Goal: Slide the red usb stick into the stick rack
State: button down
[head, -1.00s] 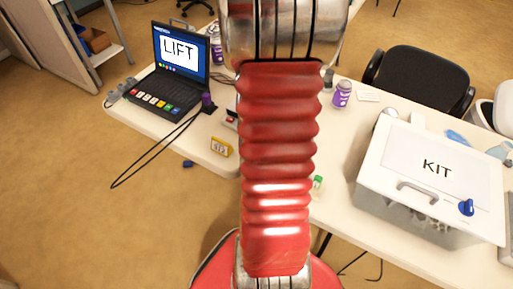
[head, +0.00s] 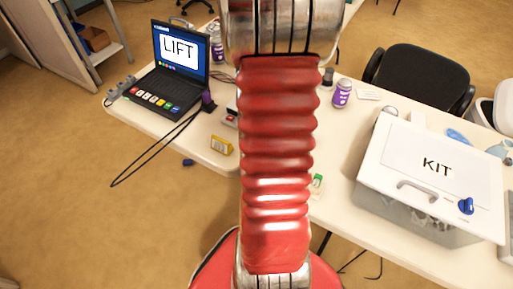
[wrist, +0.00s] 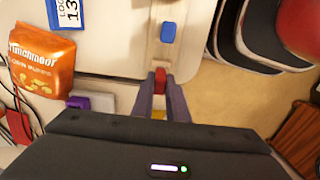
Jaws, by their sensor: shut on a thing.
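In the wrist view, my gripper (wrist: 161,90) is shut on the red usb stick (wrist: 160,75), which shows small between the two fingertips. Just beyond it is a pale strip (wrist: 157,52), which looks like the stick rack, with a blue stick (wrist: 168,32) standing in or on it. The red stick is near the strip's near end; I cannot tell whether it touches or has entered a slot. A bit of yellow (wrist: 158,113) shows between the fingers. In the head view my arm hides the gripper, the red stick and the rack.
An orange snack bag (wrist: 42,77) and a purple item (wrist: 78,102) lie left in the wrist view.

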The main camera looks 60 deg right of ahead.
jog(key=shift+f, duration=0.2)
dwell(0.3)
jog(key=c, duration=1.7)
grip_release()
jog(key=shift+o, duration=0.7)
jog(key=o, duration=0.3)
jog(key=shift+r, duration=0.1)
jog(key=shift+r, duration=3.4)
